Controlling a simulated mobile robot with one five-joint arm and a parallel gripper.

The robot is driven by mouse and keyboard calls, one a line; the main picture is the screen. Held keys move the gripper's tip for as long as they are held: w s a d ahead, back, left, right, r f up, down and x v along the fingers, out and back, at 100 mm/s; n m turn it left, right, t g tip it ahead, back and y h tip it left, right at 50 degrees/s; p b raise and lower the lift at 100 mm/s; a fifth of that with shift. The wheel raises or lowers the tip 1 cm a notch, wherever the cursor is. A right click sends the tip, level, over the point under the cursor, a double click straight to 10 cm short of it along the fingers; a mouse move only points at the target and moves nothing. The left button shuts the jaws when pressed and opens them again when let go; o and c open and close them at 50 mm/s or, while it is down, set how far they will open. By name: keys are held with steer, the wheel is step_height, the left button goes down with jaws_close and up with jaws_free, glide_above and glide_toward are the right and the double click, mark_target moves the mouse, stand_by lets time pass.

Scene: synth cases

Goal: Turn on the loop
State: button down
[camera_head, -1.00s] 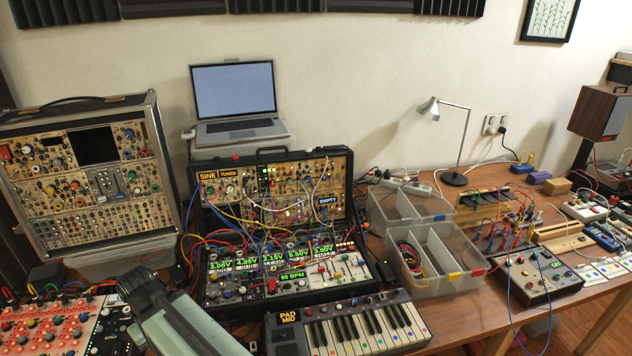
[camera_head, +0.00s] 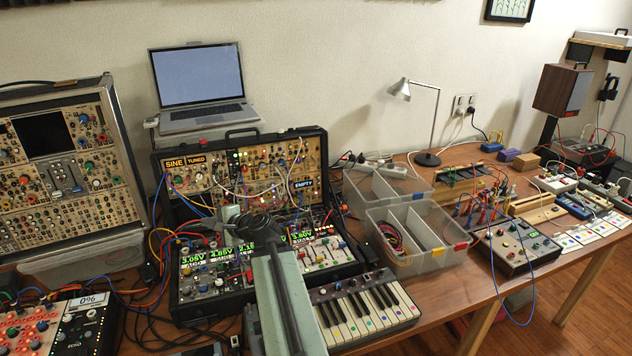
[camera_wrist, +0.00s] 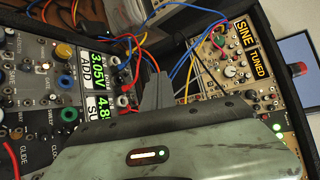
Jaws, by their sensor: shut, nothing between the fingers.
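The open black synth case (camera_head: 344,266) stands in the middle of the table, with patched modules and lit screens. I cannot make out a control labelled loop. My gripper (camera_wrist: 158,88) is shut and empty among the cables, between the green voltage screens (camera_wrist: 100,66) and the upper panel. In the head view my arm covers part of the lower panel.
A keyboard (camera_head: 375,308) lies in front of the case. A laptop (camera_head: 199,78) stands behind it. Clear divided bins (camera_head: 405,262) are to the right. A larger synth case (camera_head: 60,170) is at left. Loose patch cables (camera_wrist: 188,70) hang around my gripper.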

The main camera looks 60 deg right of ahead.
steer(key=s+d+r+m+h+b, duration=0.1)
steer(key=s+d+m+h, duration=0.3)
steer(key=d, duration=0.6)
steer(key=s+d+r+m+h, duration=0.2)
steer(key=s+d+m+h, duration=0.3)
steer(key=s+d+m, duration=0.4)
steer(key=s+d+r+m+h+b, duration=0.1)
steer(key=s+d+m+h, duration=0.3)
steer(key=d, duration=0.7)
steer(key=s+r+m, duration=0.1)
steer(key=s+m, duration=0.1)
steer(key=s, duration=0.2)
steer(key=shift+s+d+g+h+b, duration=0.2)
steer(key=shift+s+g+h+b, duration=0.1)
steer(key=shift+s+g+b, duration=0.1)
steer(key=shift+w, duration=0.15)
